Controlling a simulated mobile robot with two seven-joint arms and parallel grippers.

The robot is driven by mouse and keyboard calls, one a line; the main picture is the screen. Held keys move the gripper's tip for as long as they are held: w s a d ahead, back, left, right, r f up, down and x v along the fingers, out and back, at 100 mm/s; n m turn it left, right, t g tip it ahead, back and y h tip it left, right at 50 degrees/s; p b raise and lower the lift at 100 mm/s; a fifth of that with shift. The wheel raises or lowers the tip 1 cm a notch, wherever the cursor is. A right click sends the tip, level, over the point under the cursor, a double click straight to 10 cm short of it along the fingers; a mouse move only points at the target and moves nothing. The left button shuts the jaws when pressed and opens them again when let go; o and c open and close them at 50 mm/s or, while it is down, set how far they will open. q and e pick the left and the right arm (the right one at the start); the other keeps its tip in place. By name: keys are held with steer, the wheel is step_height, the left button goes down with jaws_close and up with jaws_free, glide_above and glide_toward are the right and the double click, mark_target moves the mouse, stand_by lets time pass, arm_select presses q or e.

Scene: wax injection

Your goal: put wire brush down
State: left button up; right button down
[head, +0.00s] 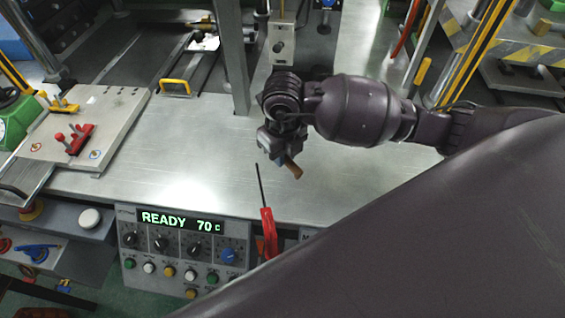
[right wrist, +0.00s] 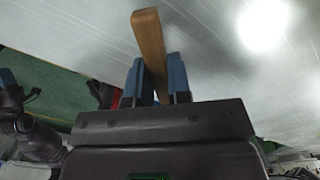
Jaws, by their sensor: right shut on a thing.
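The wire brush shows as a brown wooden handle (head: 291,173) below my right gripper (head: 280,148) in the head view. In the right wrist view the handle (right wrist: 149,38) stands between the blue fingers of my right gripper (right wrist: 155,78), which is shut on it. The bristles cannot be made out. The brush is over the metal table (head: 200,130), towards its front edge; whether it touches the surface I cannot tell. My left gripper is not in view.
A red-handled screwdriver (head: 268,230) reaches past the table's front edge, close to the brush. A control panel (head: 180,250) reads READY 70. A plate with red clamps (head: 75,138) lies at left. A metal post (head: 232,60) stands behind. The table's middle left is bare.

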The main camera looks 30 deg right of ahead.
mark_target(283, 172)
step_height(283, 172, down, 4)
steer(key=shift+r, duration=0.1)
steer(key=shift+b, duration=0.3)
steer(key=c, duration=1.1)
jaws_free()
steer(key=shift+o, duration=0.2)
